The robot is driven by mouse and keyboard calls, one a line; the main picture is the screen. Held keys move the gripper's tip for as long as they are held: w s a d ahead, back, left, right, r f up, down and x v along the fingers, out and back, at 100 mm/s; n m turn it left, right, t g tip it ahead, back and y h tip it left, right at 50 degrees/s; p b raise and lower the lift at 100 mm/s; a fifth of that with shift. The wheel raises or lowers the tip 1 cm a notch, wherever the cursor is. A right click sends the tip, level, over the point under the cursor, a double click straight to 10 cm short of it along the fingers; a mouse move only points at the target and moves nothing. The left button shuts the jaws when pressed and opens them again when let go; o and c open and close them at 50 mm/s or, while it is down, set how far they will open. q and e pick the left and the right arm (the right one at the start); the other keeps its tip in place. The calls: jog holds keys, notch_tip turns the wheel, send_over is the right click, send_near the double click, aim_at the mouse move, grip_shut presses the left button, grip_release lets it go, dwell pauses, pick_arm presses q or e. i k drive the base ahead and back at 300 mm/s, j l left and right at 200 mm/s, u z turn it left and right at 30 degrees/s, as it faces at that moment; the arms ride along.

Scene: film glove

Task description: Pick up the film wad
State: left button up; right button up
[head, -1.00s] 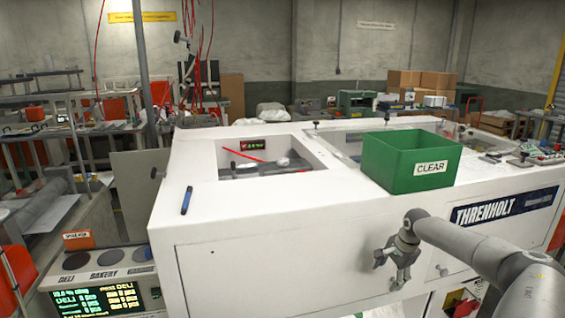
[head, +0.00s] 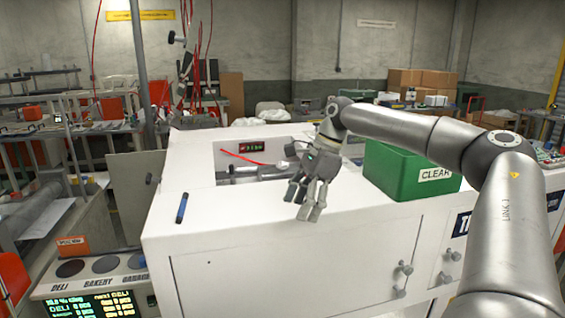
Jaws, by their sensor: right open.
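My right gripper (head: 307,204) is open and empty, its fingers pointing down over the white machine top (head: 240,215), at the front right corner of the recess. I cannot tell whether the fingertips touch the top. The recess (head: 228,161) holds grey roller-like parts (head: 245,172) and a red strand (head: 243,158). I cannot clearly make out the film wad; the right end of the recess is partly hidden behind my right gripper and wrist. My left gripper is not in view.
A green bin (head: 395,178) marked CLEAR stands on the machine top, right of my gripper and partly behind my right arm. The front middle of the top is clear.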

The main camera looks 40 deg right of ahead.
aim_at(281, 165)
jog(key=i+l, duration=0.35)
jog(key=l, duration=0.15)
jog(key=i+l, duration=0.3)
jog(key=l, duration=0.15)
jog(key=i+l, duration=0.35)
jog(key=l, duration=0.15)
jog(key=i+l, duration=0.3)
jog(key=l, duration=0.15)
